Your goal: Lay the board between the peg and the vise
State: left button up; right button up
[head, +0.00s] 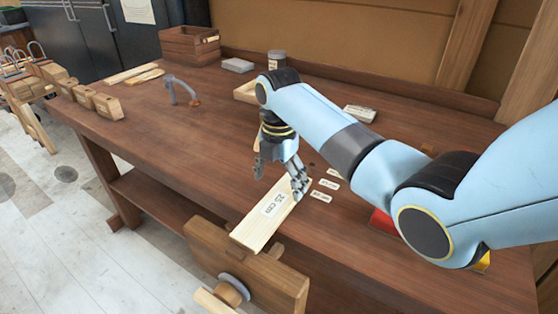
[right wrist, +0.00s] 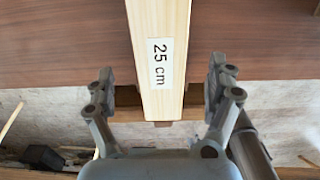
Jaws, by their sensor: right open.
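A pale board (head: 252,232) labelled "25 cm" lies on the workbench, its near end by the wooden vise (head: 288,284) on the front edge. My right gripper (head: 279,176) is open over the board towards its far end in the head view. In the right wrist view the board (right wrist: 160,25) runs between the spread fingers of the gripper (right wrist: 160,88), with a gap on each side. I cannot make out the peg; the arm and gripper cover part of the bench there. My left gripper is not in view.
Small labels (head: 320,197) lie on the bench right of the board. A blue-grey clamp-like handle (head: 181,88), wooden blocks (head: 104,106) and a crate (head: 190,45) stand farther left and back. A red object (head: 383,222) is partly behind my arm. The bench's left middle is clear.

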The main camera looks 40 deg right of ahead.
aim_at(279, 199)
notch_tip(279, 199, up, 7)
jog(key=shift+s, duration=0.1)
dwell(0.7)
